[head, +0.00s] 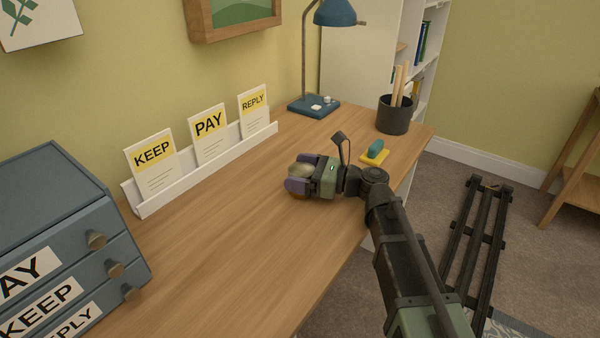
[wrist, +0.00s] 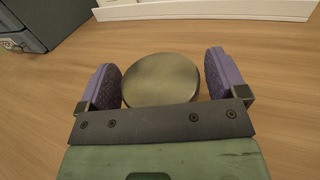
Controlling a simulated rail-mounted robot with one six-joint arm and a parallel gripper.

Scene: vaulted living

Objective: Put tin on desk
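A round tin with a dull brassy lid (wrist: 160,80) lies between the two purple finger pads of my gripper (wrist: 164,88) in the wrist view. A thin gap shows at its right side; its left edge is close to the left pad, and I cannot tell if they touch. In the head view my gripper (head: 297,178) is low over the desk (head: 225,235), with the tin (head: 302,170) partly hidden by the fingers. The tin appears upright, at desk level, but its underside is hidden.
A white letter rack (head: 205,167) with KEEP, PAY and REPLY cards runs along the wall. Blue drawers (head: 60,225) stand at left, a lamp (head: 315,105) at the back. A pen cup (head: 394,115) and yellow-teal item (head: 375,152) are at the far right. The front desk area is clear.

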